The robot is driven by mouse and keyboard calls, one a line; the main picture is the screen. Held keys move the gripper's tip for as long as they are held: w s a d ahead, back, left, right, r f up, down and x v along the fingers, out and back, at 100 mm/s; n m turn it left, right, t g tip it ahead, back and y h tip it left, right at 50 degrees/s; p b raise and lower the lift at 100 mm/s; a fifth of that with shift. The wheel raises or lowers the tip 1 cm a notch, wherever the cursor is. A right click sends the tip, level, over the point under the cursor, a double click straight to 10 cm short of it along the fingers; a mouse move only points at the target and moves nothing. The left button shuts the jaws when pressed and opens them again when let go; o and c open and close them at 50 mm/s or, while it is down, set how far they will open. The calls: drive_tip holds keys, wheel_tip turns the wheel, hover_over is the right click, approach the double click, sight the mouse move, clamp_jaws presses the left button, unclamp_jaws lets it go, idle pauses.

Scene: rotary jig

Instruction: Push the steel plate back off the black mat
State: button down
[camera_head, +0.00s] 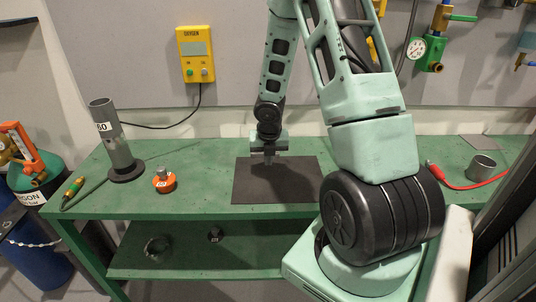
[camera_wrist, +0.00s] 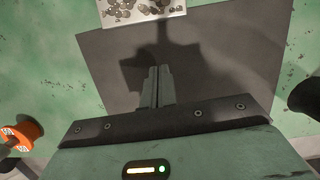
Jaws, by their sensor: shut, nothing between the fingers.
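The black mat (camera_head: 248,188), a dark grey-brown sheet, lies flat on the green bench and fills much of the wrist view (camera_wrist: 235,60). In the wrist view, a light grey plate with dark round shapes on it (camera_wrist: 140,10) shows at the top, cut off by the frame. Its near edge lies along the mat's back edge; I cannot tell if they overlap. I cannot make this plate out in the head view, where my gripper may hide it. My gripper (camera_head: 269,161) is shut and empty, pointing down over the mat's back part; its fingers (camera_wrist: 158,75) show in the wrist view.
An orange round object (camera_head: 164,181) and a grey tube on a stand (camera_head: 122,150) are left of the mat. The bench left of the mat has free room.

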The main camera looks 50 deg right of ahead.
drive_tip(key=shift+w+d+f+p, duration=0.25)
drive_tip(key=shift+w+d+p, duration=0.3)
drive_tip(key=shift+d, duration=0.1)
drive_tip(key=shift+w+d+f+p, duration=0.2)
drive_tip(key=shift+w+d+p, duration=0.3)
drive_tip(key=shift+w+d, duration=0.1)
drive_tip(key=shift+w+d+f, duration=0.1)
drive_tip(key=shift+w+d, duration=0.25)
drive_tip(key=shift+p, duration=0.3)
drive_tip(key=shift+w+d+r+p, duration=0.3)
drive_tip(key=shift+w+d+p, duration=0.3)
drive_tip(key=shift+p, duration=0.5)
drive_tip(key=shift+w+d+p, duration=0.4)
drive_tip(key=shift+d+p, duration=0.1)
drive_tip(key=shift+p, duration=0.25)
drive_tip(key=shift+w+d+f, duration=0.2)
drive_tip(key=shift+f, duration=0.1)
